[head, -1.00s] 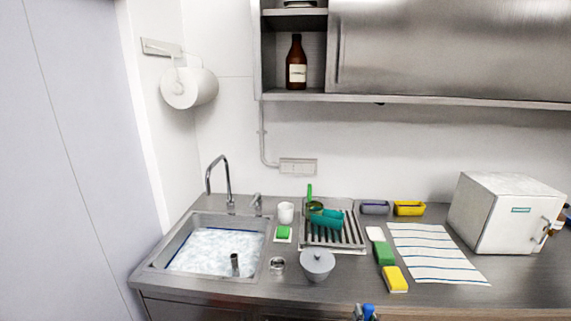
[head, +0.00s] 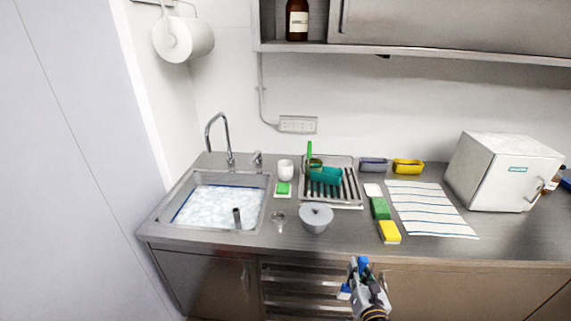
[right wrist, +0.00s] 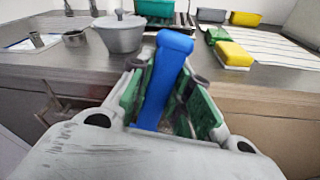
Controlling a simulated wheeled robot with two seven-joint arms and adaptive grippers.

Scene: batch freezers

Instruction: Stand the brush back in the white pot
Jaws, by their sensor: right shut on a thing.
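My right gripper (head: 359,272) is shut on a blue object, which looks like the handle of the brush (right wrist: 166,75). The blue handle stands up between the green finger pads in the right wrist view, and its lower end is hidden by the gripper. In the head view this gripper is in front of the counter edge, low in the picture. The white pot (head: 286,170) stands upright on the counter between the sink and the dish rack. Its inside is not clear to see. My left gripper is not in view.
The sink (head: 165,221) of foamy water is left. A grey lidded pot (head: 316,221) stands near the front edge, a small metal cup (head: 278,221) beside it. The dish rack (head: 344,201) holds a teal tub (head: 327,175). Sponges (head: 389,232) and a striped cloth (head: 430,209) lie right.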

